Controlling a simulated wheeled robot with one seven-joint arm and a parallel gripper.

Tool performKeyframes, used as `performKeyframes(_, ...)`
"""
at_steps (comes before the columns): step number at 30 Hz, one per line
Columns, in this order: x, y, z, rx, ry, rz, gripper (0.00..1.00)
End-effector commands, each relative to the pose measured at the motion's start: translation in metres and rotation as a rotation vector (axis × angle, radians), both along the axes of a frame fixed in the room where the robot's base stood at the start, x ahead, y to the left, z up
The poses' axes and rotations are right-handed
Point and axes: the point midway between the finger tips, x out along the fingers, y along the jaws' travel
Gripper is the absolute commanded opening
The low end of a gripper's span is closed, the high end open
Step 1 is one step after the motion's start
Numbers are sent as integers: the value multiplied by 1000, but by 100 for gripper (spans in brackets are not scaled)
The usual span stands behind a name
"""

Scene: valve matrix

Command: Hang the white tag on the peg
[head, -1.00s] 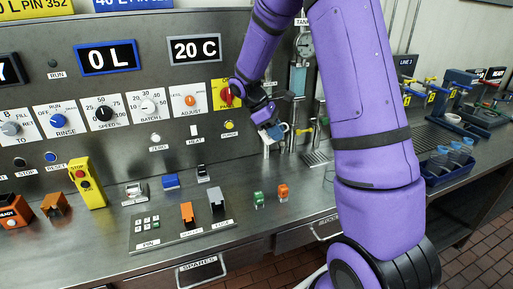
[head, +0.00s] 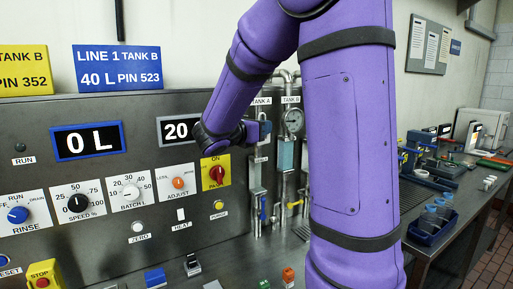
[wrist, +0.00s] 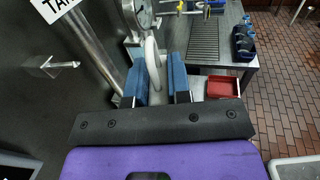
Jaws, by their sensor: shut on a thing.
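My gripper (wrist: 157,72) shows in the wrist view with its two blue fingers on either side of a narrow, curved white piece. I take this piece to be the white tag (wrist: 152,60), seen nearly edge-on, with the fingers shut on it. A short metal peg (wrist: 60,66) sticks out from the dark panel at the left of the wrist view. The tag is to the right of the peg and apart from it. In the head view my gripper (head: 264,131) is small, in front of the panel below the TANK A label; the tag cannot be made out there.
A round gauge (head: 293,120) and vertical pipes stand by the TANK A and TANK B labels. The red-yellow switch (head: 216,172) is left of my gripper. A red tray (wrist: 222,88) and blue rack lie beyond. My arm hides part of the bench.

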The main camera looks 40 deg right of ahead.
Motion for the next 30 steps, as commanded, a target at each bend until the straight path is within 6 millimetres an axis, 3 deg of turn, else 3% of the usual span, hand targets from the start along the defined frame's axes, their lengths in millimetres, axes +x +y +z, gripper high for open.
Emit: performKeyframes(30,42,-11,1,-11,0,5,0)
